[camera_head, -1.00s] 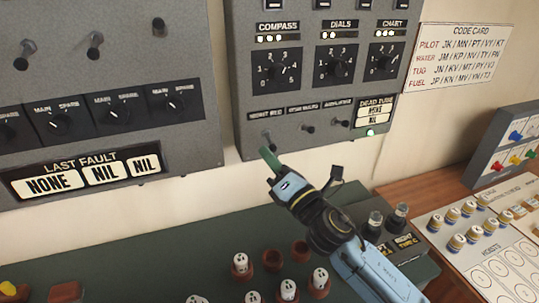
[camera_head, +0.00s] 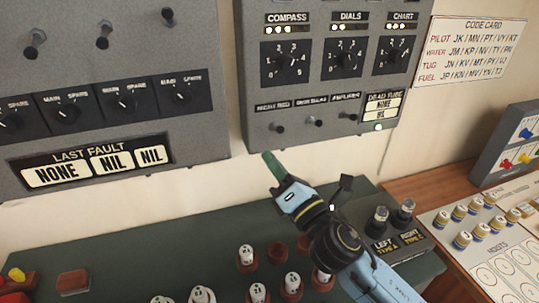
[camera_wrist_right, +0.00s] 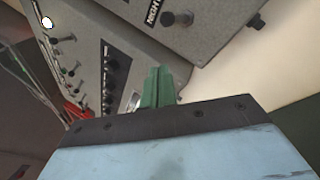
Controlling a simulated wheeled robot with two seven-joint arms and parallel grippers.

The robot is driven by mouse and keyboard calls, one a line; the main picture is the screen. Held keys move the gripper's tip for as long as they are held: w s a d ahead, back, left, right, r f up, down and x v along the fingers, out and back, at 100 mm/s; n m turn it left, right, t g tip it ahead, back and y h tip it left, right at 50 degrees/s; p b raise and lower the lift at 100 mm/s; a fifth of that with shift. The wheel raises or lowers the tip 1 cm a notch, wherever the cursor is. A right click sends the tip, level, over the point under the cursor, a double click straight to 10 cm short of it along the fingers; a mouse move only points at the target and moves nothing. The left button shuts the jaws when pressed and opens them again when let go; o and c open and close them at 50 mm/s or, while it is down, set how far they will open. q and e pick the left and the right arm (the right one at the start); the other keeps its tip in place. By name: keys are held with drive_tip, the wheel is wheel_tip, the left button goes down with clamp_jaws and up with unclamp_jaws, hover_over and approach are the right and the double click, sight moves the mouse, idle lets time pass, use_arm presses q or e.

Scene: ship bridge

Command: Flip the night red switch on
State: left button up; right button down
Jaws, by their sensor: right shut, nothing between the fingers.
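The night red switch (camera_head: 278,127) is a small dark toggle under its label (camera_head: 272,106), at the lower left of the grey panel with the compass, dials and chart knobs. It also shows in the right wrist view (camera_wrist_right: 168,18). My right gripper (camera_head: 268,157) has green fingertips, shut and empty. The tips are below the panel's lower edge, a little left of and under the switch, apart from it in the head view. My left gripper is not in view.
Two similar toggles (camera_head: 312,122) stand right of the night red one. A second grey panel (camera_head: 110,130) hangs to the left. Below are a dark green desk with numbered pegs (camera_head: 246,256) and a box with two bulbs (camera_head: 381,215).

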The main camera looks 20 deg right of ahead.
drive_tip(key=s+d+r, duration=0.1)
drive_tip(key=s+d, duration=0.1)
drive_tip(key=s, duration=0.3)
drive_tip(key=shift+s+r, duration=0.25)
